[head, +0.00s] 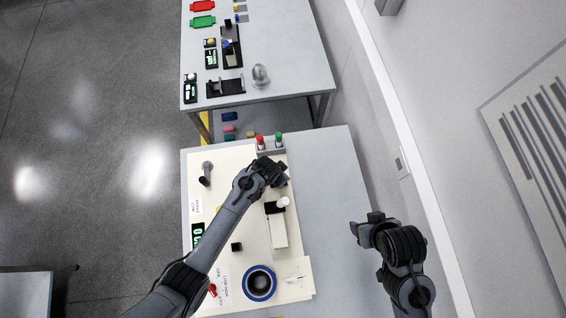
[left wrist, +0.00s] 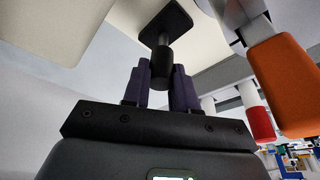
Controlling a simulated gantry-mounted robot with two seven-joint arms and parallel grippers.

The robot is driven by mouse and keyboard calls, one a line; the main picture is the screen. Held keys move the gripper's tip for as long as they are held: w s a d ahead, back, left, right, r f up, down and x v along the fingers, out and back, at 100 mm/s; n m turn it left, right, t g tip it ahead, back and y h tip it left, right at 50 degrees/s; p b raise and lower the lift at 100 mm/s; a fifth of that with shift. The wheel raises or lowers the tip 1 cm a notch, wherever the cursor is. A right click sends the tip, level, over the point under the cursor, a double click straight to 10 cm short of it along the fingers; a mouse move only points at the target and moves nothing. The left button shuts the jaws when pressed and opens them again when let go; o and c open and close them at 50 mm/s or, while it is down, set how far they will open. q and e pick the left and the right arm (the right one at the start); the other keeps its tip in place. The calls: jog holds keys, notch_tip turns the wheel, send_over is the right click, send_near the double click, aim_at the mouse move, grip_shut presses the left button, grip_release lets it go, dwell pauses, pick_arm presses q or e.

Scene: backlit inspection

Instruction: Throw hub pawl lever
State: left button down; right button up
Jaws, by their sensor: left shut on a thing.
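My left gripper (head: 268,172) is over the upper part of the cream panel (head: 228,165). In the left wrist view its two dark fingers (left wrist: 160,85) are closed on a short black post with a flat square black end (left wrist: 166,22). I cannot tell if this is the pawl lever; the arm hides that spot in the head view. A round black hub with a blue ring (head: 260,297) sits at the panel's lower end.
Red-topped (head: 260,140) and green-topped (head: 279,137) posts stand just beyond my left gripper. An orange block (left wrist: 285,85) is close on the right in the left wrist view. A white block (head: 279,232) stands below the gripper. A second table (head: 285,50) is behind.

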pick_arm(q)
jog(key=c, duration=0.9)
grip_release()
jog(key=shift+r, duration=0.15)
jog(key=v, duration=1)
jog(key=shift+s+r, duration=0.1)
jog(key=shift+r, duration=0.15)
